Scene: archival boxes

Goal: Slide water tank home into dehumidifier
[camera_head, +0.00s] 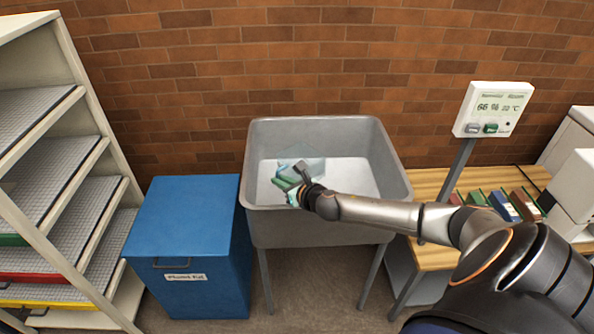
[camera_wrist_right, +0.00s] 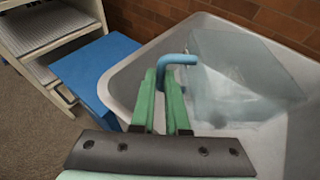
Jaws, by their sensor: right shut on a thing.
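The translucent pale-blue water tank (camera_head: 309,163) is inside the grey sink basin (camera_head: 262,225), toward its back. The wrist view shows the tank (camera_wrist_right: 240,80) close up, with a blue hooked handle (camera_wrist_right: 178,60) at its near side. My right gripper (camera_head: 284,184) reaches into the basin from the right. In the wrist view its green fingers (camera_wrist_right: 164,82) are shut on the handle, with the tank ahead and to the right. The fingers hide part of the handle. My left gripper is not in view. I cannot clearly make out the dehumidifier.
A blue lidded box (camera_head: 185,220) stands left of the sink, beside a shelf rack (camera_head: 70,190). Right of it are a wooden bench (camera_head: 430,184) with several small boxes, a display on a post (camera_head: 494,108) and white units (camera_head: 575,185). A brick wall stands behind.

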